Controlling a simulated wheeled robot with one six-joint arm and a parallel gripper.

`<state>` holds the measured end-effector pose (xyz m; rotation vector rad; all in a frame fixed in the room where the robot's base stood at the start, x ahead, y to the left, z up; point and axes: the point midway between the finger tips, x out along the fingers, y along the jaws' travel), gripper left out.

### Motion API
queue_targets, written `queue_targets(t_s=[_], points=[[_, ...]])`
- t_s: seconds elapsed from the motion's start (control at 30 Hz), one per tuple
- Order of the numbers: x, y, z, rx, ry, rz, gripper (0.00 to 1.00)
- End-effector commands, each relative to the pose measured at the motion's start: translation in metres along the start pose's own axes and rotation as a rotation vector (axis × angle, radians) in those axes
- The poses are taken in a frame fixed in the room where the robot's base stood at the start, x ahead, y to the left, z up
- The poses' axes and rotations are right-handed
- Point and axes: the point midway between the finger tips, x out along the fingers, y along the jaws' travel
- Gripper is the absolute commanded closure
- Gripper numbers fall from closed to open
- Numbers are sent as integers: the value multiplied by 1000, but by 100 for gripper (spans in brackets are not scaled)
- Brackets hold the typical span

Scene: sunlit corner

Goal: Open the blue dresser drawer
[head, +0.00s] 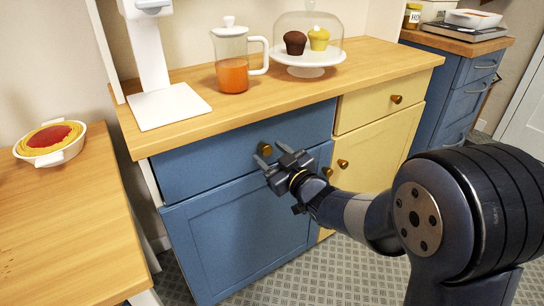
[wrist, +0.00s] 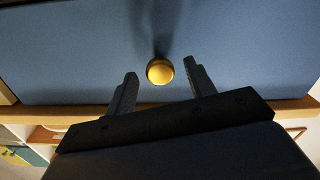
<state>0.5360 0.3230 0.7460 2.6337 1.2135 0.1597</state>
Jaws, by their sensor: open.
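The blue dresser drawer (head: 215,155) is shut, flush under the wooden top, above a blue cupboard door (head: 240,220). Its round brass knob (head: 265,149) shows just beyond my gripper (head: 268,155). In the wrist view the knob (wrist: 160,71) lies between the two fingertips of my gripper (wrist: 161,76), with a gap on each side. The fingers are open and do not touch the knob. The drawer front (wrist: 70,50) fills most of the wrist view.
A yellow drawer (head: 375,103) and yellow door (head: 375,155) adjoin on the right. A juice pitcher (head: 232,65) and a cake stand (head: 308,58) stand on the top. A wooden table (head: 60,220) with a bowl (head: 50,155) is at left. Tiled floor lies in front.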

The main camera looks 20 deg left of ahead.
Motion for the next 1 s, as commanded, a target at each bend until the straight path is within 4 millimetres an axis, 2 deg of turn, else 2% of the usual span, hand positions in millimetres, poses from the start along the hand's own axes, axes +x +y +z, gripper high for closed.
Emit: queue_targets(t_s=[0.2, 0.83, 1.0], points=[[0, 0, 0, 0, 0, 0, 48], [0, 0, 0, 0, 0, 0, 100], [0, 0, 0, 0, 0, 0, 100]])
